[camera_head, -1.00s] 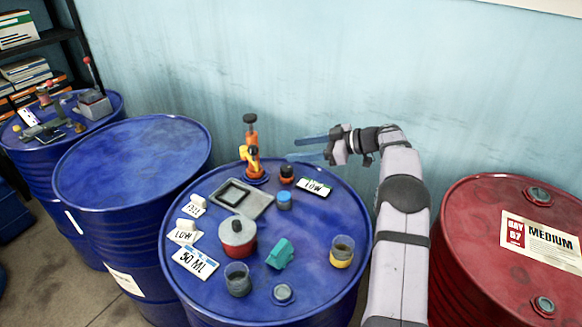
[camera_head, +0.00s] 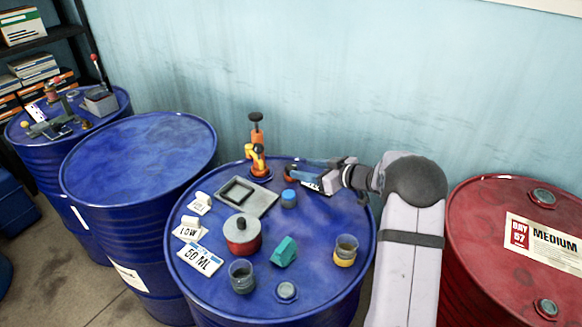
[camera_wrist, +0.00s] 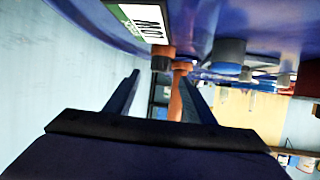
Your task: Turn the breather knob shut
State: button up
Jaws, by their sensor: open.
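The breather knob (camera_head: 289,174), a small dark cap with an orange-red base, stands on the middle blue drum (camera_head: 325,258), right of the orange pump (camera_head: 257,160). My gripper (camera_head: 302,172) is low over the drum's back edge, pointing left at the knob and partly covering it. In the wrist view the knob (camera_wrist: 162,60) shows ahead, between the lines of the two open fingers (camera_wrist: 162,75). Nothing is held. I cannot tell whether the fingertips have reached either side of the knob. The pump (camera_wrist: 177,95) shows behind it.
A LOW card (camera_wrist: 143,20) lies close beside the fingers. The wall (camera_head: 330,90) is close behind.

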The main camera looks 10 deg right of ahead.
aim_at(292, 167)
jog(key=shift+p+x, duration=0.7)
jog(key=shift+x, duration=2.9)
jog(key=c, duration=1.1)
jog(key=shift+o, duration=0.2)
